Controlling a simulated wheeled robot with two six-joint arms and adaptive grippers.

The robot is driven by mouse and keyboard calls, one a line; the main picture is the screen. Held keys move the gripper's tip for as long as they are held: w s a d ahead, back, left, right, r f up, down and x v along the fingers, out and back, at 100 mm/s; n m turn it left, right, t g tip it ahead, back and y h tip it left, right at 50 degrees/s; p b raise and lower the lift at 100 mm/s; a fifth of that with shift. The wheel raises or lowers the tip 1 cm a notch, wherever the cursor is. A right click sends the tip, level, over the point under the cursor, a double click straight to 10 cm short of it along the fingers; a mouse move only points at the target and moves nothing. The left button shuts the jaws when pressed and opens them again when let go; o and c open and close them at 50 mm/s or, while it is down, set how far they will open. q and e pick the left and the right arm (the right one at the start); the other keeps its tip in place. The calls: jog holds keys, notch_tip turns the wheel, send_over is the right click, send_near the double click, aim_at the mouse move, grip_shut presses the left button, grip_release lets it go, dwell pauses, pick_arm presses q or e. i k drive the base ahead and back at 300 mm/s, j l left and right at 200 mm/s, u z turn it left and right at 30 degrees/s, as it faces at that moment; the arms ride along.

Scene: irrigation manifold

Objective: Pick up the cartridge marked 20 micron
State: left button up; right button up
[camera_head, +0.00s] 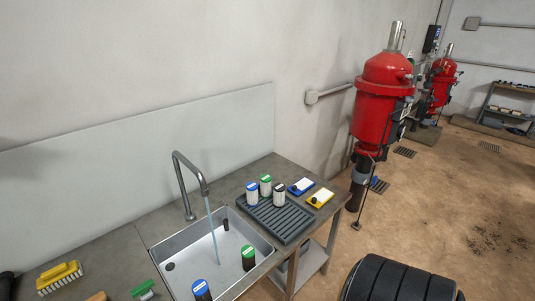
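Several cartridges show in the head view. Neither of my grippers is in view.
Water runs from the tall faucet (190,185) into the sink. A yellow brush (59,278) lies on the left counter. A large black ribbed object (400,282) fills the lower right.

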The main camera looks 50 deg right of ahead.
aim_at(249, 252)
jog(key=z, duration=1.3)
